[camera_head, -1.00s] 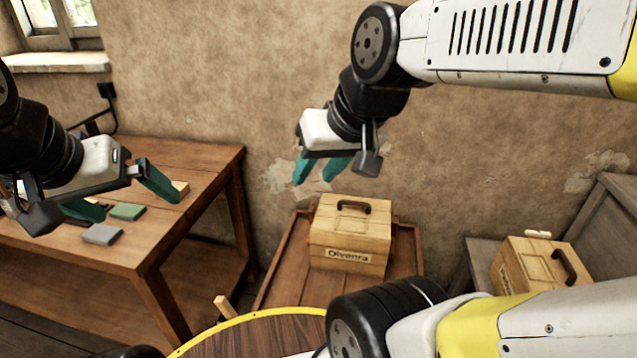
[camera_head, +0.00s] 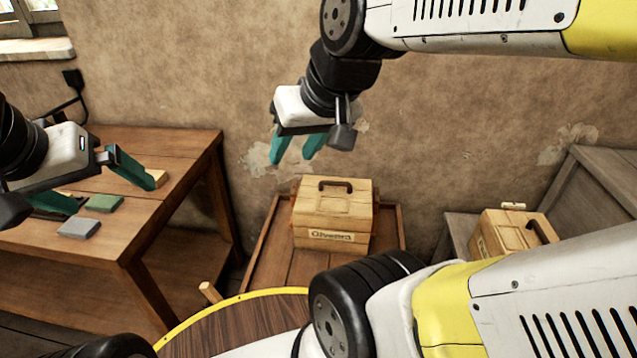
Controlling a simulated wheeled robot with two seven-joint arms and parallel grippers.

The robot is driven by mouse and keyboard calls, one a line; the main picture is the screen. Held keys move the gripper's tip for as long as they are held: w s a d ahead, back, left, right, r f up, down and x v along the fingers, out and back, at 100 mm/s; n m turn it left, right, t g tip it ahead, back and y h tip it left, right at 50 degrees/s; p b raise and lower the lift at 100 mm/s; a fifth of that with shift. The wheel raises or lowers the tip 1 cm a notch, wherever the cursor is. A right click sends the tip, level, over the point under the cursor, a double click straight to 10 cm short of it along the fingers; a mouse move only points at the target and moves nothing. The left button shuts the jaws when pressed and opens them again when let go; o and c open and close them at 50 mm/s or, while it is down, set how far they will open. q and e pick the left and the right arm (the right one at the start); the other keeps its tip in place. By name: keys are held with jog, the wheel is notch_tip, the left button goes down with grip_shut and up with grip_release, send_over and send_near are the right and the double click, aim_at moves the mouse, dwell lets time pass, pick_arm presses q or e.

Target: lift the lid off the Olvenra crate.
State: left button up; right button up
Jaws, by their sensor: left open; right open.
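The Olvenra crate (camera_head: 331,237) is a light wooden box with its name on a front label. It sits on a brown wooden surface with raised edges, near the wall. Its lid (camera_head: 335,203) is on it and carries a dark arched handle (camera_head: 335,184). My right gripper (camera_head: 292,158) has teal fingers, spread open and empty, above and a little left of the crate, apart from it. My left gripper (camera_head: 102,192) is open over the wooden table at the left, with no object seen between its fingers.
A second wooden crate (camera_head: 494,233) with a dark handle stands on a grey surface at the right. The left table (camera_head: 165,190) holds a green block (camera_head: 105,203) and a grey block (camera_head: 79,228). A round yellow-rimmed top (camera_head: 200,335) is in front.

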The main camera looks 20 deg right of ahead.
jog(key=w+d+f+n+g+h, duration=0.1)
jog(key=w+d+n+h, duration=0.15)
jog(key=w, duration=0.45)
jog(key=w+d+f+n+g+h, duration=0.1)
jog(key=w+d, duration=0.3)
jog(key=w, duration=0.3)
jog(key=n+g+h, duration=0.2)
jog(key=n, duration=0.4)
send_over(335, 183)
jog(key=s+a, duration=0.5)
jog(key=a, duration=0.2)
notch_tip(335, 183, down, 21)
jog(key=w+d+f, duration=0.1)
jog(key=d+f, duration=0.1)
jog(key=f, duration=0.4)
jog(key=w+d+f+n, duration=0.1)
jog(key=w+d+f, duration=0.1)
jog(key=f, duration=0.4)
jog(key=w+d+f+n, duration=0.1)
jog(key=w+d+f, duration=0.1)
jog(key=f, duration=0.5)
jog(key=shift+d, duration=0.5)
grip_shut()
